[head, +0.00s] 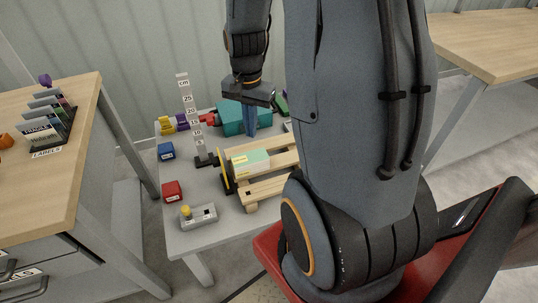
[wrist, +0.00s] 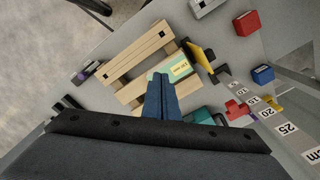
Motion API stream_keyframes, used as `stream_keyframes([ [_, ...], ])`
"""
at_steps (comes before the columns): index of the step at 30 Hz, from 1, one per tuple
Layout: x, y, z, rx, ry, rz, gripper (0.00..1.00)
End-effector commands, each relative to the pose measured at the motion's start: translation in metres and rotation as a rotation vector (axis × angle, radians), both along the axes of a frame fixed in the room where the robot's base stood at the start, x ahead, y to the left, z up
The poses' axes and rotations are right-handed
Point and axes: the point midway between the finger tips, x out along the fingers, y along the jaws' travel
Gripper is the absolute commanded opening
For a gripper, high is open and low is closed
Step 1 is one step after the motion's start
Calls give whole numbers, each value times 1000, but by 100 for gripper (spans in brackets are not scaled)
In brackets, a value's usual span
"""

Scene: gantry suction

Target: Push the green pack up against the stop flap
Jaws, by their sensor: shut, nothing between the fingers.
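The green pack (head: 256,164) has a pale yellow label and lies on a slatted wooden pallet (head: 262,185). It also shows in the wrist view (wrist: 180,69), partly covered by my fingers. The stop flap (head: 226,171) is an upright yellow and black plate at the pallet's left end; in the wrist view the flap (wrist: 203,55) is right of the pack. The pack is very close to the flap, but I cannot tell whether they touch. My gripper (head: 250,131) is shut and empty, pointing down on the pack's far side; in the wrist view its fingertips (wrist: 160,79) overlap the pack's left part.
A ruler post (head: 187,105) stands behind the flap. Blue (head: 166,151) and red (head: 172,190) blocks and a grey box with a yellow button (head: 199,215) are along the table's left side. A teal object (head: 230,118) is at the back, near my gripper.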

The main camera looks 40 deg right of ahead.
Motion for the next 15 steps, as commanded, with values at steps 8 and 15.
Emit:
stream_keyframes([
  [8,20,-108,-74,3,7,-645,0],
  [15,20,-136,-96,3,6,-825,0],
])
